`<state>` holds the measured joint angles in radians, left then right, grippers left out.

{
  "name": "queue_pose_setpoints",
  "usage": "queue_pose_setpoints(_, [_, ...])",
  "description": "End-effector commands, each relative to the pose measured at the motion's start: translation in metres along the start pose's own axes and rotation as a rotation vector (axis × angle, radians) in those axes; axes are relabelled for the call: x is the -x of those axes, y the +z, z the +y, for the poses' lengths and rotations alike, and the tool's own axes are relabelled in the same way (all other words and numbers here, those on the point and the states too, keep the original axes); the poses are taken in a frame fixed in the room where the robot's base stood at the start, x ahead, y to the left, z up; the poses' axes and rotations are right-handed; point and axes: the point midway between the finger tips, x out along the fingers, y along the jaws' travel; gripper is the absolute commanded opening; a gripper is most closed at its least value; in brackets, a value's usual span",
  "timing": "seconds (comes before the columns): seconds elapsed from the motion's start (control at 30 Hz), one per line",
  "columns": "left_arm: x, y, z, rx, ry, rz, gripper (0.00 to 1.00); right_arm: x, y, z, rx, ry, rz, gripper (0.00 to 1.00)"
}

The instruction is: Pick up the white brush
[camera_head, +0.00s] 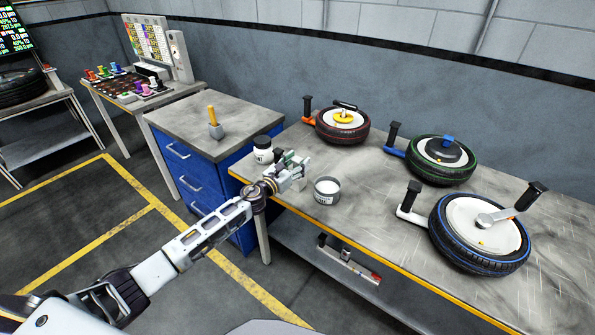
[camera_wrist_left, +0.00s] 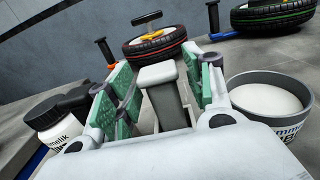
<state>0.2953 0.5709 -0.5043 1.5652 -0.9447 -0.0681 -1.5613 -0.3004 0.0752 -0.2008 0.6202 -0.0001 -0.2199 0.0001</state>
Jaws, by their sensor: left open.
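My left gripper (camera_head: 296,168) is open above the near left part of the long table, between a black-lidded jar and a round tub. In the left wrist view its green-padded fingers (camera_wrist_left: 158,85) stand apart. A grey piece with a white top (camera_wrist_left: 157,74) shows between them; I cannot tell whether it is the white brush or part of the gripper. I cannot make out the white brush for certain in the head view, where the gripper may hide it. A yellow-handled tool with a grey block (camera_head: 215,130) stands on the blue cabinet. My right gripper is out of view.
The black-lidded jar (camera_head: 263,150) stands left of the gripper, and the tub of white stuff (camera_head: 327,190) stands right. Several wheels lie on the table (camera_head: 375,215), including a red-marked one (camera_head: 342,133). The blue cabinet (camera_head: 190,172) is to the left.

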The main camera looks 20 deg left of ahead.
Motion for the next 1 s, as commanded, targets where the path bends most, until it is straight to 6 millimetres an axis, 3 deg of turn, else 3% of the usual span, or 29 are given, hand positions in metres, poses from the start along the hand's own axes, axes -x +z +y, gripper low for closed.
queue_pose_setpoints(0.57, [-0.0027,-0.0006,-0.0003,0.0,-0.001,0.001,0.51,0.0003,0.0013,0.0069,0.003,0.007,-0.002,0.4])
queue_pose_setpoints(0.9, [-0.0027,-0.0003,-0.0003,0.0,-0.001,0.0,0.09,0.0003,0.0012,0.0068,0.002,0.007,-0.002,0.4])
queue_pose_setpoints(1.0, [-0.0027,-0.0003,-0.0003,0.0,-0.001,0.0,0.09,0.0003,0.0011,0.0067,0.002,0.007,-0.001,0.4])
